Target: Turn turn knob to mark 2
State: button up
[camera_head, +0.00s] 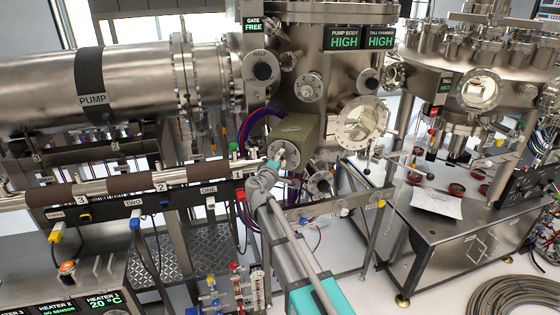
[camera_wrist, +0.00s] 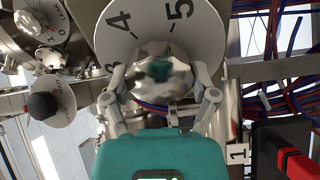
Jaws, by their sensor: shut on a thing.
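The turn knob (camera_wrist: 158,62) is a shiny silver, lobed knob with a dark green patch on its face. It sits in front of a pale round dial plate (camera_wrist: 118,22), where the numbers 3, 4 and 5 show. My gripper (camera_wrist: 160,80) is shut on the knob, with one finger on each side. In the head view the dial plate (camera_head: 291,163) is on the front of an olive-grey box (camera_head: 297,128), and my gripper (camera_head: 273,164) reaches it from below. Mark 2 and the knob's pointer are not readable in either view.
A round dial with a dark red-black knob (camera_wrist: 43,105) is left of my gripper in the wrist view. Red and blue cables (camera_wrist: 275,35) hang to the right. In the head view a pipe rail (camera_head: 120,184) runs left of my arm, and a metal bench (camera_head: 440,225) stands right.

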jog(key=o, duration=1)
jog(key=v, duration=1.2)
jog(key=shift+d, duration=0.1)
